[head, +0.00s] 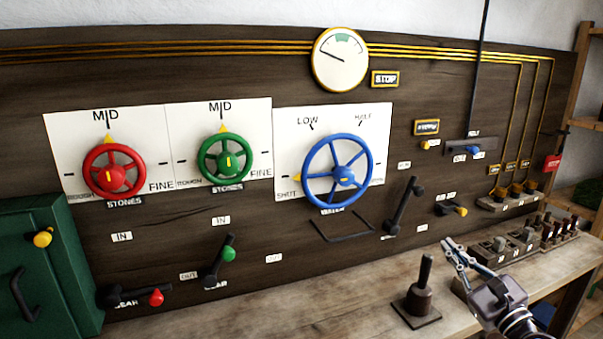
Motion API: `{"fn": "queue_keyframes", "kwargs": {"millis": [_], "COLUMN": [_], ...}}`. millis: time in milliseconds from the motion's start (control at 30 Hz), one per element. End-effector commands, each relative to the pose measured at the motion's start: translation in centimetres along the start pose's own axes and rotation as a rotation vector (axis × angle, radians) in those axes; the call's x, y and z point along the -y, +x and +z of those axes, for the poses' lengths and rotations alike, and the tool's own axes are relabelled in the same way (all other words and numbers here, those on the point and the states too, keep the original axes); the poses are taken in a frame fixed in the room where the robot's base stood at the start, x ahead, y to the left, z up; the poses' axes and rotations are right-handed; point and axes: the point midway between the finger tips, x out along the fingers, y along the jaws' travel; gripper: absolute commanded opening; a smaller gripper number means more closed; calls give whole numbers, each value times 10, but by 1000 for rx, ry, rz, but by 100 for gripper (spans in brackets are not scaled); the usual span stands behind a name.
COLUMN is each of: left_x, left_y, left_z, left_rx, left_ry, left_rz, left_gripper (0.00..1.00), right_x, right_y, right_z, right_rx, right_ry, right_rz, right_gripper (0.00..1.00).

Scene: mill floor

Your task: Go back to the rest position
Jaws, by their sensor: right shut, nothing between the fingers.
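My right gripper (455,252) shows at the lower right, over the wooden bench. Its fingers are together and hold nothing. It is just right of a dark upright lever on a square base (418,292), with a gap between them in the picture. It covers part of the row of small switches behind it. My left gripper does not show in the head view.
A dark wooden panel carries red (113,172), green (226,157) and blue (337,171) handwheels, levers and a round gauge (340,59). A green cabinet (45,265) stands at left. Small switches (548,232) line the bench (330,315) at right. The bench front is clear left of the upright lever.

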Motion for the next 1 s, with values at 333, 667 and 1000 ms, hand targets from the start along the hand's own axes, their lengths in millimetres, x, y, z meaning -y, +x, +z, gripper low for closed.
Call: {"fn": "queue_keyframes", "kwargs": {"millis": [333, 667, 1000], "left_x": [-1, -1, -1], "left_y": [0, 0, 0], "left_z": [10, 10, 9], "left_rx": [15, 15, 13], "left_ry": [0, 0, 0], "left_rz": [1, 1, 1], "left_gripper": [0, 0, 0], "right_x": [-29, -146, -269], "right_y": [-70, -243, -364], "right_z": [-24, -140, -134], "right_rx": [63, -114, 295], "right_ry": [1115, 2277, -2355], "right_rz": [-386, -1263, 1813], "right_gripper": [0, 0, 0]}}
